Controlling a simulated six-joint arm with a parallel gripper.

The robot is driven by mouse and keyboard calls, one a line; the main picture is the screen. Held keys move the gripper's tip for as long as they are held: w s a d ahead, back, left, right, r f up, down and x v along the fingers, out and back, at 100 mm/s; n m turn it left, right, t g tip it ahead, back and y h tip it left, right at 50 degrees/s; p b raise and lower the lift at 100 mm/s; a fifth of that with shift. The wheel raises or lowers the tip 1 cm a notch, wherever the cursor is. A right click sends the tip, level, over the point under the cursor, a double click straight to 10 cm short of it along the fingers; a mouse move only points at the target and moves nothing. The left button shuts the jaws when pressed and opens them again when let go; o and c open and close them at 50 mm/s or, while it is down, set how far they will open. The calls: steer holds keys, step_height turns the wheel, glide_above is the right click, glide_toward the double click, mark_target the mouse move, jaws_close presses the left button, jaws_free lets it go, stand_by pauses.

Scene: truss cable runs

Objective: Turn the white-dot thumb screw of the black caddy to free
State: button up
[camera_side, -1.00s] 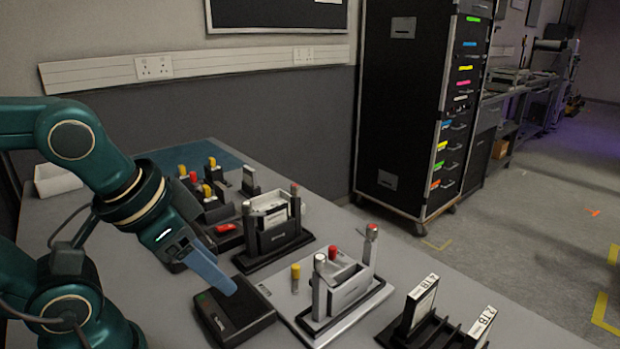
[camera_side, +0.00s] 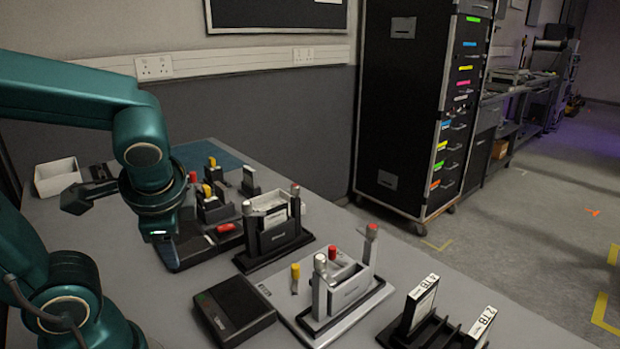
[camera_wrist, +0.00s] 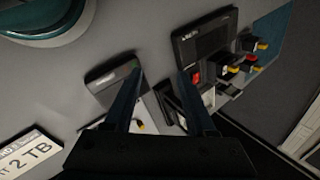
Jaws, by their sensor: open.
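The black caddy (camera_side: 274,234) stands on its dark base near the middle of the bench in the side view. It holds a light-coloured block and has an upright thumb-screw post at each end. The left post (camera_side: 247,222) has a pale top; the right post (camera_side: 295,201) has a reddish top. The dots are too small to tell for sure. My gripper (camera_wrist: 160,76) is open and empty in the wrist view, pointing down over the bench. In the side view my wrist is left of the black caddy, apart from it, and the fingers are hard to make out.
A light grey caddy (camera_side: 350,291) with two posts stands in front of the black caddy. A black box (camera_side: 236,306) lies left of it. A dark unit with a red button (camera_side: 228,227) and several coloured knobs is behind. A slotted rack (camera_side: 432,333) stands front right.

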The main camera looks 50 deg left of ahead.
steer(key=w+a+r+m+g+y, duration=0.1)
steer(key=a+m+g+y, duration=0.1)
steer(key=a+m+y, duration=0.15)
steer(key=m+t+y, duration=0.4)
steer(key=m+y, duration=0.3)
steer(key=m, duration=0.2)
glide_above(247, 209)
steer(key=s+a, duration=0.1)
steer(key=s, duration=0.2)
steer(key=w+f+m+t, duration=0.1)
steer(key=w+d+f+m+t, duration=0.1)
steer(key=f+m, duration=0.2)
steer(key=shift+w+d+f+m+t+y, duration=0.25)
steer(key=shift+w+d+f+m+t, duration=0.1)
steer(key=shift+w+d+f+t, duration=0.05)
steer(key=shift+x, duration=2.45)
jaws_close()
